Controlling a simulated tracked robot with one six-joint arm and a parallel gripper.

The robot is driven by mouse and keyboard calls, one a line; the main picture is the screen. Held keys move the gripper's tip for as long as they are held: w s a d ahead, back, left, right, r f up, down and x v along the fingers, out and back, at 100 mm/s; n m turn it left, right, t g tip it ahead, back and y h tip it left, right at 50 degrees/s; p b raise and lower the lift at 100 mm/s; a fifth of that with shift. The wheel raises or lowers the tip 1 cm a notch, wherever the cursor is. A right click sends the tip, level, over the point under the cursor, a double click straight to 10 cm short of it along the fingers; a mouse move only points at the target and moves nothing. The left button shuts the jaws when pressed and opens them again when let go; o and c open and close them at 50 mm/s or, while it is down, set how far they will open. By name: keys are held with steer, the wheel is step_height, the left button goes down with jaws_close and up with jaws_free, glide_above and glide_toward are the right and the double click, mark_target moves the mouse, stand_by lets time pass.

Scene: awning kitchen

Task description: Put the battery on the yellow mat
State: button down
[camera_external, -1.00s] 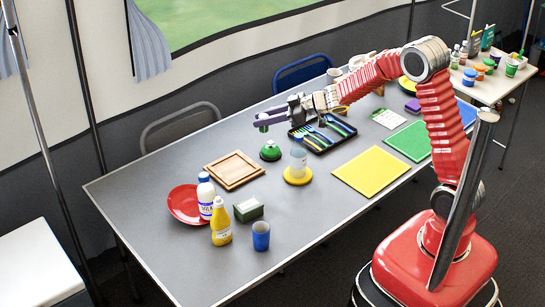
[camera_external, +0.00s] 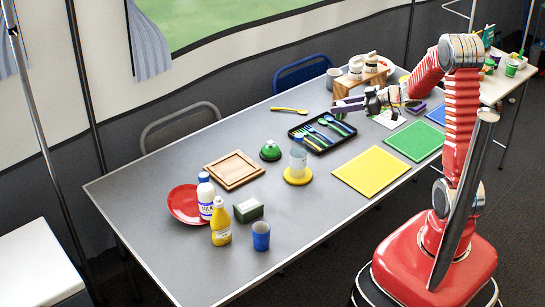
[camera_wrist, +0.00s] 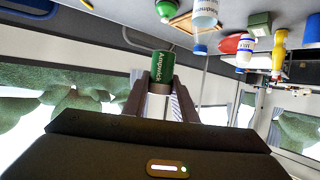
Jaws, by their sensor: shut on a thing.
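The green battery (camera_wrist: 162,72), with white lettering, is gripped between the two fingers of my gripper (camera_wrist: 160,86) in the wrist view. In the external view my gripper (camera_external: 338,108) is raised over the far part of the table, near the cutlery tray and wooden rack; the battery cannot be made out clearly there. The yellow mat (camera_external: 370,172) lies flat and bare on the table's near side, nearer the camera than my gripper and apart from it.
A black cutlery tray (camera_external: 297,137) lies between my gripper and the mat's far left side. A clear bottle (camera_external: 298,160) stands on a round yellow coaster left of the mat. A green mat (camera_external: 415,142) lies right of it. A wooden rack (camera_external: 347,86) stands at the back.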

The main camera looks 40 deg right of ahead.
steer(key=s+d+m+h, duration=0.1)
steer(key=s+d, duration=0.8)
steer(key=s, duration=0.2)
glide_above(372, 169)
step_height(372, 169, down, 12)
steer(key=shift+r+t, duration=0.2)
steer(key=shift+t, duration=0.1)
steer(key=shift+s, duration=0.1)
steer(key=shift+f, duration=2.9)
steer(key=shift+f, duration=2.05)
steer(key=shift+f, duration=0.1)
